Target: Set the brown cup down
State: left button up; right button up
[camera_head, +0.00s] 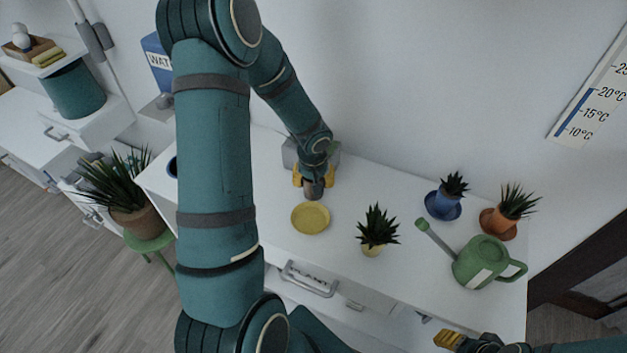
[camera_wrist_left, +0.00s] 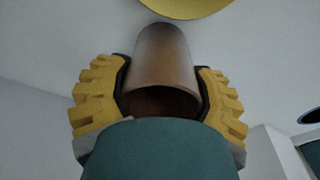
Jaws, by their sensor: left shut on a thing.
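The brown cup (camera_wrist_left: 160,62) is between the yellow fingers of my left gripper (camera_wrist_left: 160,98), which is shut on it. In the head view the brown cup (camera_head: 313,188) shows just below my left gripper (camera_head: 313,176), behind the yellow saucer (camera_head: 311,218) on the white desk. In the left wrist view the saucer (camera_wrist_left: 185,8) shows at the top edge, beyond the cup. I cannot tell whether the cup touches the desk. My right gripper (camera_head: 449,340) is at the bottom right, in front of the desk; its fingers are partly cut off.
A spiky plant in a yellowish pot (camera_head: 374,248) stands right of the saucer. A green watering can (camera_head: 482,262), a blue potted plant (camera_head: 444,204) and an orange potted plant (camera_head: 500,222) stand farther right. A grey block (camera_head: 290,153) is behind my left gripper.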

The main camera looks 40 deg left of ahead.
pick_arm(q)
jog(key=o, duration=1.4)
